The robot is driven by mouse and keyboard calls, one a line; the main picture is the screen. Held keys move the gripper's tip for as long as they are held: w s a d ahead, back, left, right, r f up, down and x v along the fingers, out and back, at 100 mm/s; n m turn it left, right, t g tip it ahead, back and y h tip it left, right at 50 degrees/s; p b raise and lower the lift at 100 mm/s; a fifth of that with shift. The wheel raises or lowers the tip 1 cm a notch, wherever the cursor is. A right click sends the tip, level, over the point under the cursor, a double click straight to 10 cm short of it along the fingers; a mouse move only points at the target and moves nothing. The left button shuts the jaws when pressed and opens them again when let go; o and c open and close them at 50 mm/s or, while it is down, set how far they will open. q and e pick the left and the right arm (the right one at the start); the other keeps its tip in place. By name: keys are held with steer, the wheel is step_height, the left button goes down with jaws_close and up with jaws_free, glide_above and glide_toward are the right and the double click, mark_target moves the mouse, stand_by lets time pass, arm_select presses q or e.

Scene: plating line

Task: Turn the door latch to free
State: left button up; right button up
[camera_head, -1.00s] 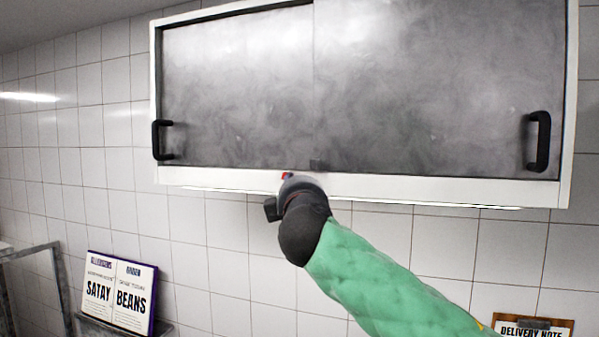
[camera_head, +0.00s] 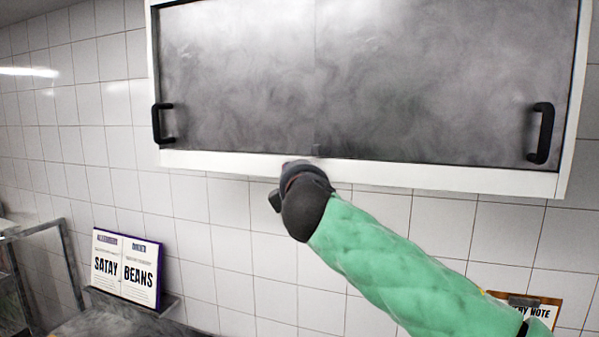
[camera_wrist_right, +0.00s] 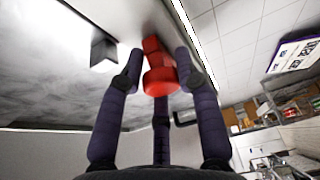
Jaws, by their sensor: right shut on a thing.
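The door latch (camera_wrist_right: 160,80) is a red knob with a block-like stem on the cabinet's light bottom frame. My right gripper (camera_wrist_right: 158,72) is shut on it, with fingers on both sides and another one behind. In the head view my right wrist (camera_head: 305,200) reaches the middle of the frame's lower edge and hides the latch and fingertips. The cabinet (camera_head: 350,172) has two grey sliding doors, both covering its front. My left gripper is not in view.
Black handles stand out at the left door (camera_head: 157,124) and right door (camera_head: 541,133). A small dark block (camera_wrist_right: 103,52) sits beside the latch. A sign (camera_head: 125,268) and a clipboard (camera_head: 530,306) are below. The tiled wall under the cabinet is mostly clear.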

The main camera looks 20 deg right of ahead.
steer(key=shift+w+a+f, duration=0.2)
steer(key=shift+f, duration=0.4)
steer(key=o, duration=1.1)
steer(key=shift+s, duration=0.1)
steer(key=shift+s+r, duration=0.1)
steer(key=shift+d+r, duration=0.1)
steer(key=shift+r, duration=0.05)
steer(key=shift+r, duration=0.1)
steer(key=shift+s, duration=0.35)
steer(key=v, duration=1.1)
